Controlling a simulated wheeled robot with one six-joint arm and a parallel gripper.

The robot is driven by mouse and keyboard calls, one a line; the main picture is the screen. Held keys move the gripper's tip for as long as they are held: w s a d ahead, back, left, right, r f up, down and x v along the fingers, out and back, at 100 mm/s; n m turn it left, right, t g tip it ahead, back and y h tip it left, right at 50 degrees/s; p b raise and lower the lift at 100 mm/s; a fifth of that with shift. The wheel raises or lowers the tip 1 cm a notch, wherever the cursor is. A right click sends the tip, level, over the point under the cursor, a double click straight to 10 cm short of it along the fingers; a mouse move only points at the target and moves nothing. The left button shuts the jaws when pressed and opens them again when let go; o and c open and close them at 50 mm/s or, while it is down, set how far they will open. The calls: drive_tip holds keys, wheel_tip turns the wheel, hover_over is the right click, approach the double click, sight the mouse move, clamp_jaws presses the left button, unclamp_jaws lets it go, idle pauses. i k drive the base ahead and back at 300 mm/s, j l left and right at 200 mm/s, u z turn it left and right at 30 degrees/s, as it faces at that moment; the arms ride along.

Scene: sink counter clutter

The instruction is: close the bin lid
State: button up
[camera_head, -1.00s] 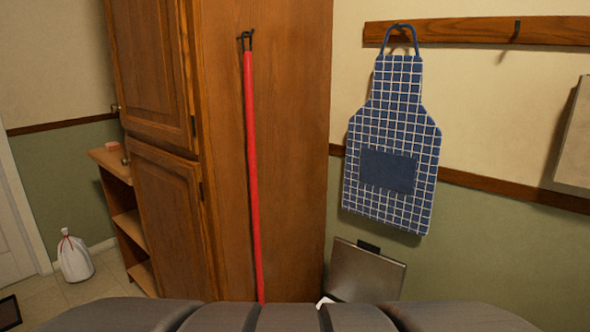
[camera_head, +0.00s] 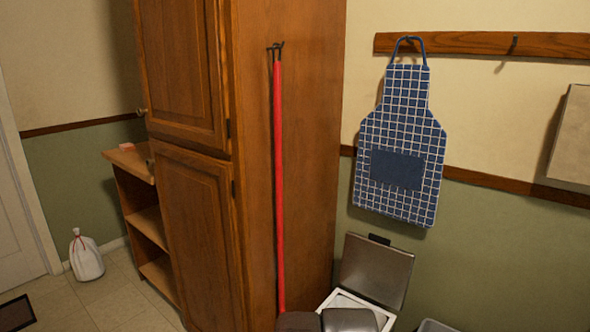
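The bin (camera_head: 388,319) stands low in the picture, against the green wall below the apron. Its grey metal lid (camera_head: 376,270) is raised, leaning back toward the wall, with a dark tab at its top edge. The white inner rim shows around the opening. A dark rounded part at the bottom centre, which seems to be mine, covers the near side of the bin. The lower body of the bin is out of view. My gripper is not in view.
A tall wooden cabinet (camera_head: 290,150) with a red pole (camera_head: 279,190) on its side stands left of the bin. A blue checked apron (camera_head: 400,150) hangs above. Another grey container edge (camera_head: 436,326) shows right of the bin. A white tied bag (camera_head: 86,258) sits at far left on open floor.

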sight(380, 272)
drive_tip(key=i+l+z, duration=0.15)
drive_tip(key=i+l, duration=0.55)
drive_tip(key=i, duration=0.15)
